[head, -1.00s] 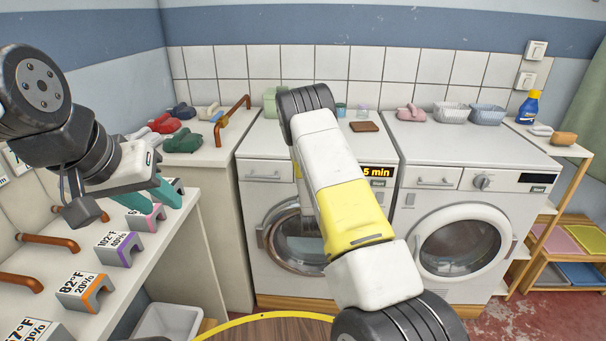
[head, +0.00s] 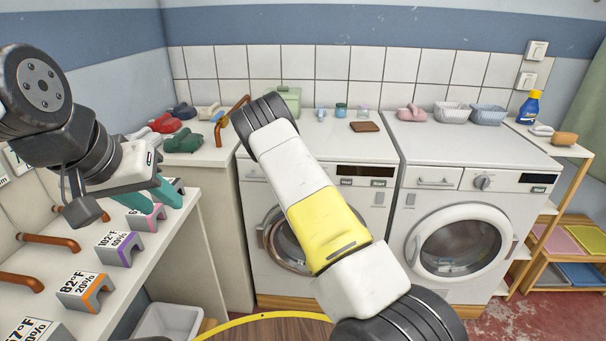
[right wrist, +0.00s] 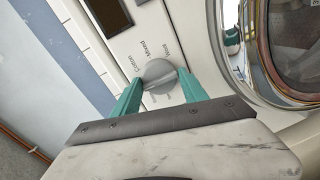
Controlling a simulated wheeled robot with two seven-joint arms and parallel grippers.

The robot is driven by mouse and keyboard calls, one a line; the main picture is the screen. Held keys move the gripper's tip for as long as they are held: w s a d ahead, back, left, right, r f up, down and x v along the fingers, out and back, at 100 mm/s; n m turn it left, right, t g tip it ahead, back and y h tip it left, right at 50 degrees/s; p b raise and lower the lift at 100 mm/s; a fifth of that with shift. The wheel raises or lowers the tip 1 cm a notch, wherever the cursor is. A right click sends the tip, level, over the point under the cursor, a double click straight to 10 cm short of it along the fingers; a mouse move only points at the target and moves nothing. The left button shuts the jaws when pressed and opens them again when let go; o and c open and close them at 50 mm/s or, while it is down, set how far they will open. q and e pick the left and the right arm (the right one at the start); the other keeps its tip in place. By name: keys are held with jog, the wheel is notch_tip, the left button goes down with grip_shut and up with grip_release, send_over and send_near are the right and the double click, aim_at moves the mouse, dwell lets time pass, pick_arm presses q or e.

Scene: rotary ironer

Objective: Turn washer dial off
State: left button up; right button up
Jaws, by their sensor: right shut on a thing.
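The left washer (head: 335,217) stands against the tiled wall, and its display (head: 365,171) is dark. Its grey dial (right wrist: 159,75) shows in the right wrist view, beside the labels Cotton, Mixed and Wool. My right gripper (right wrist: 160,88) is shut on the dial, with one teal finger on each side of it. In the head view my right arm hides the dial and this gripper. My left gripper (head: 157,196) is open and empty over the shelf at the left, with its teal fingers apart.
A second washer (head: 470,215) stands to the right, with its own dial (head: 482,182). Labelled stands (head: 88,291) line the left shelf. A wooden rack (head: 570,240) stands far right.

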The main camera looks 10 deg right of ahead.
jog(key=shift+d+r, duration=0.15)
jog(key=o, duration=1.3)
jog(key=v, duration=0.7)
jog(key=shift+s, duration=0.35)
